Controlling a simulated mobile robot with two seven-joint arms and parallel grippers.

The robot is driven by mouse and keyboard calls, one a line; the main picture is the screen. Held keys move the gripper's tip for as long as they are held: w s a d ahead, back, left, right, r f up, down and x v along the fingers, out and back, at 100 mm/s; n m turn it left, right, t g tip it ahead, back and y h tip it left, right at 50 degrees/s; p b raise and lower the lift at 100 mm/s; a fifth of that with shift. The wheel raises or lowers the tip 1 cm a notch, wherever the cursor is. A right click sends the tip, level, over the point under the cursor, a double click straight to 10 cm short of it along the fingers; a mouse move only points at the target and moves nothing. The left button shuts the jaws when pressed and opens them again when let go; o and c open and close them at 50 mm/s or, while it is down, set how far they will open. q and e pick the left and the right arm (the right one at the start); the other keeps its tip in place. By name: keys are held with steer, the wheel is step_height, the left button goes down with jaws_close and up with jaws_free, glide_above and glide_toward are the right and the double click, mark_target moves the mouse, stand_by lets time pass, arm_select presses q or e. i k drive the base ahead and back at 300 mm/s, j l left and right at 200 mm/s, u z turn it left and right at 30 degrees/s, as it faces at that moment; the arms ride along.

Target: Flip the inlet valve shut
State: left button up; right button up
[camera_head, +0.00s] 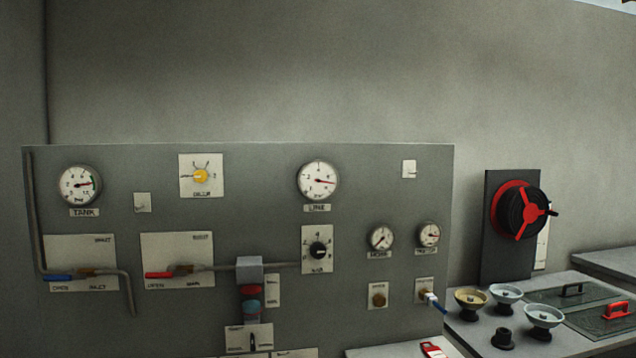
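Two lever valves sit on plates on the grey panel (120,205). The left valve has a blue lever (58,277) and a brass body (92,271). The middle valve has a red lever (159,275) and a brass body (185,269). Both levers lie level, pointing left over the lower-left lettering, which looks like "OPEN"; the upper-right lettering looks like "SHUT". A small valve with a blue lever (437,304) is at the panel's lower right. Neither gripper is in view.
Pipes (36,210) run along the panel. Gauges and knobs fill the panel.

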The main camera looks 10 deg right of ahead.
mark_target(53, 277)
steer(key=i+j+u, duration=0.1)
steer(key=i+u, duration=0.2)
steer(key=u, duration=0.2)
steer(key=i+u, duration=0.35)
steer(key=u, duration=0.15)
